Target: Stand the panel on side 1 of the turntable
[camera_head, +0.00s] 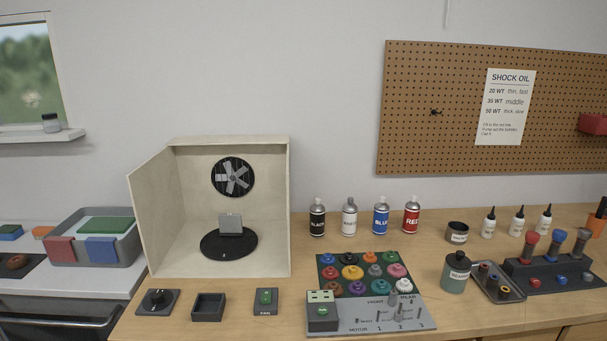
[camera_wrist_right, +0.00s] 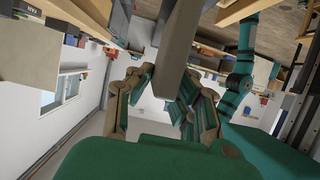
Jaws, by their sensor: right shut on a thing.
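The turntable (camera_head: 215,245) is a black disc on the floor of the open pale booth. A grey upright block (camera_head: 231,225) stands on it, and a small pale mark at its front edge is too small to read. In the right wrist view my right gripper (camera_wrist_right: 160,92) is shut on a long grey flat piece, seen nearly edge-on, which I take for the panel (camera_wrist_right: 178,40). The panel runs up out of the frame, so its far end is hidden. Neither gripper shows in the head view, and I cannot make out my left gripper in the wrist view.
The booth (camera_head: 270,210) is open at the front, with walls around the turntable and a fan (camera_head: 233,177) at the back. A knob box (camera_head: 158,301), an empty dark tray (camera_head: 208,306) and a fan switch (camera_head: 265,301) stand before it. Paint pots (camera_head: 352,272) and spray cans (camera_head: 381,216) are to the right.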

